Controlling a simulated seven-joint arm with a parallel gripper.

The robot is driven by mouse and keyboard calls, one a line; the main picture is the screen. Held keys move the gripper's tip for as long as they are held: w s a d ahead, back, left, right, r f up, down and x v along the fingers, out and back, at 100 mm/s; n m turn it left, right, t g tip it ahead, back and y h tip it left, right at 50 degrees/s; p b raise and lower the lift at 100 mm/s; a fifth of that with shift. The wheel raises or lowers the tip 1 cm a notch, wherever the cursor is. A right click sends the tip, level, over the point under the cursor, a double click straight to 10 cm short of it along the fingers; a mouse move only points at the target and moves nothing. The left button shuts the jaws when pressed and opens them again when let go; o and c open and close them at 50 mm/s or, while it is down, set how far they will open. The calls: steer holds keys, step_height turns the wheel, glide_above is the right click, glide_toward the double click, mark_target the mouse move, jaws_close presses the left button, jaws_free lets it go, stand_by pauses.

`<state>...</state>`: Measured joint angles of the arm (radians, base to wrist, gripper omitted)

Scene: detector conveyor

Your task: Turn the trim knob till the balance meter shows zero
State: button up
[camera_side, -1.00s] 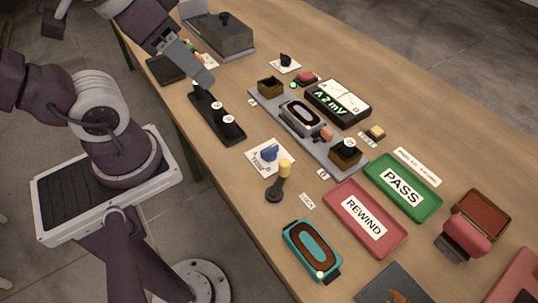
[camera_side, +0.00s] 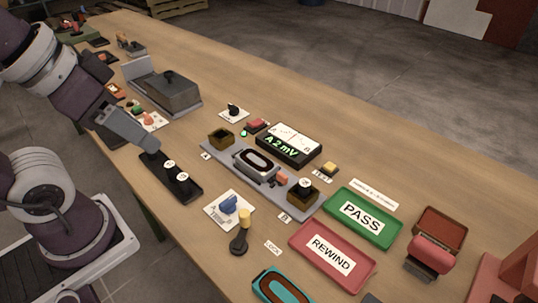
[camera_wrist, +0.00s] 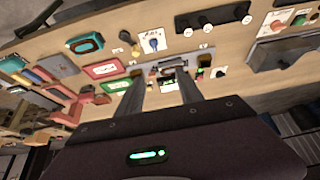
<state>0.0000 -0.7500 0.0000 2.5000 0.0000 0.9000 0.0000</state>
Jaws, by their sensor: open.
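The trim knob (camera_side: 229,204) is a blue knob on a white card near the front of the table. It also shows in the wrist view (camera_wrist: 153,43). The balance meter (camera_side: 288,143) is a black box with a white dial and green digits that seem to read A 2 mV. My gripper (camera_side: 149,143) is over the left end of a black strip, apart from the trim knob, to its upper left. In the wrist view my gripper (camera_wrist: 160,77) has its two fingers spread with nothing held between them. The knob's exact pointer angle is too small to read.
A black strip (camera_side: 160,178) with white-topped knobs lies left of the trim knob. Green PASS (camera_side: 388,234) and red REWIND (camera_side: 306,244) trays are to the right.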

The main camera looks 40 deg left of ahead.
steer(key=shift+c, duration=0.4)
steer(key=shift+w, duration=0.2)
steer(key=shift+c, duration=0.6)
steer(key=g, duration=0.7)
glide_above(228, 200)
step_height(228, 200, down, 9)
steer(key=f+g, duration=0.1)
steer(key=f, duration=0.4)
steer(key=f+g, duration=0.1)
steer(key=f, duration=0.4)
steer(key=w+f+g, duration=0.1)
steer(key=f, duration=0.4)
steer(key=shift+s+f, duration=0.2)
steer(key=shift+f, duration=0.15)
